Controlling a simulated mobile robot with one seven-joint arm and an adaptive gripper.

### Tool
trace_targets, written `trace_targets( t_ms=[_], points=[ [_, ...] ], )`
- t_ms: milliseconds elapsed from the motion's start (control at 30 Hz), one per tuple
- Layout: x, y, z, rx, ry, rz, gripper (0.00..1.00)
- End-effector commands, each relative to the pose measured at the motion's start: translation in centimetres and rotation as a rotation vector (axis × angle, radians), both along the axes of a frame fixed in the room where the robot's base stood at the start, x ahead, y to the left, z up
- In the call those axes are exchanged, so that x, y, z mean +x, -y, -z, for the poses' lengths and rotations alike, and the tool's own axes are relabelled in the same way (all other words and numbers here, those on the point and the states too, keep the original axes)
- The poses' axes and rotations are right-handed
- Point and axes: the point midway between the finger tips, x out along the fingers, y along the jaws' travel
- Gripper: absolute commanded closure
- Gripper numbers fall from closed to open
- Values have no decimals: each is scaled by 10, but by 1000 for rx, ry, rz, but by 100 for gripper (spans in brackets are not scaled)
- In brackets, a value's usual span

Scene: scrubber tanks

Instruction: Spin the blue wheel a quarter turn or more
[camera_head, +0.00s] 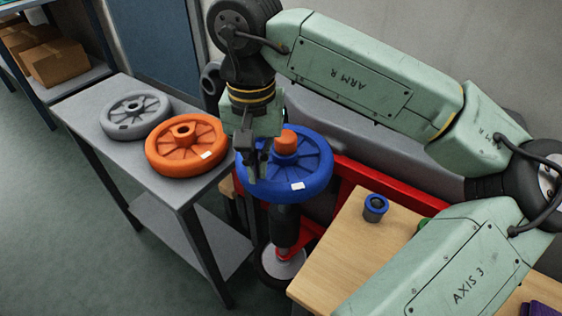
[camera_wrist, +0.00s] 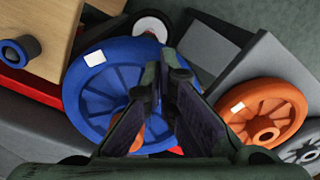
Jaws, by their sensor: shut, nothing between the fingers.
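The blue wheel (camera_head: 318,177) lies flat on top of a dark upright post in the head view. It has spokes, an orange knob (camera_head: 285,142) near its middle and a white label on its front rim. In the wrist view the blue wheel (camera_wrist: 84,118) fills the left middle, with its label at upper left. My gripper (camera_head: 251,180) points down at the wheel's left side. Its fingers (camera_wrist: 167,68) are together and hold nothing. They overlap the wheel's rim in both views; I cannot tell whether they touch it. The fingers hide part of the wheel and knob in the wrist view.
A grey table (camera_head: 187,192) left of the wheel bears an orange wheel (camera_head: 160,160) and a grey wheel (camera_head: 120,123). A wooden table (camera_head: 335,240) at right bears a small blue-topped cylinder (camera_head: 375,208). A red frame (camera_head: 362,178) runs behind the wheel.

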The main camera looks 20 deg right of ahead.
Motion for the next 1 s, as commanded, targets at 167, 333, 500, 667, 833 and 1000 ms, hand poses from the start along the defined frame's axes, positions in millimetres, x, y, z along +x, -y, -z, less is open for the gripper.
trace_targets(
  t_ms=[167,333,500,667,833,1000],
  points=[
    [0,0,0,0,0,0,100],
    [0,0,3,0,0,0,100],
    [0,0,6,0,0,0,100],
    [0,0,10,0,0,0,100],
    [0,0,13,0,0,0,100],
    [0,0,16,0,0,0,100]
  ],
)
